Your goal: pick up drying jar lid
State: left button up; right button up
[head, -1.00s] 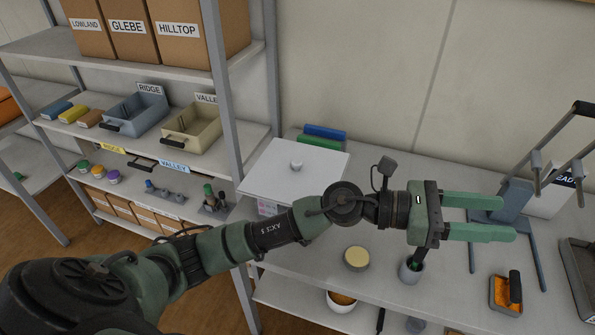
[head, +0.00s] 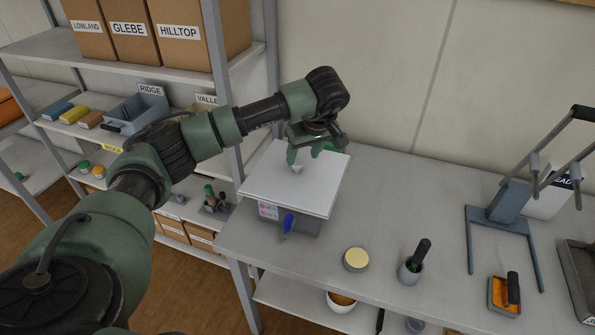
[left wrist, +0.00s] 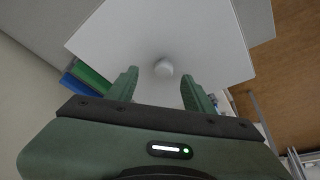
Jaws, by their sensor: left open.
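The drying jar lid (head: 285,186) is a flat white square plate with a small round knob (head: 297,169) at its middle. It lies on a grey box-shaped jar (head: 305,227) at the left end of the bench. My left gripper (head: 307,157) is above the lid, pointing down, with its green fingers open around or just above the knob. In the left wrist view the knob (left wrist: 163,68) shows between and a little beyond the open fingertips (left wrist: 161,80); whether they touch it cannot be told. My right gripper is not in view.
A round cream-topped container (head: 356,259) and a mortar with pestle (head: 411,269) stand to the right. The shelf post (head: 226,90) rises close on the left.

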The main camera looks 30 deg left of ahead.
aim_at(298, 163)
pick_arm(q)
jog(key=x, duration=0.1)
jog(key=p+x, duration=0.1)
jog(key=x, duration=0.1)
jog(key=shift+s+a+f, duration=0.2)
jog(key=shift+a, duration=0.15)
jog(key=shift+w+a+f, duration=0.1)
jog(key=shift+w+f, duration=0.05)
jog(key=shift+f, duration=0.25)
jog(key=c, duration=1.1)
grip_shut()
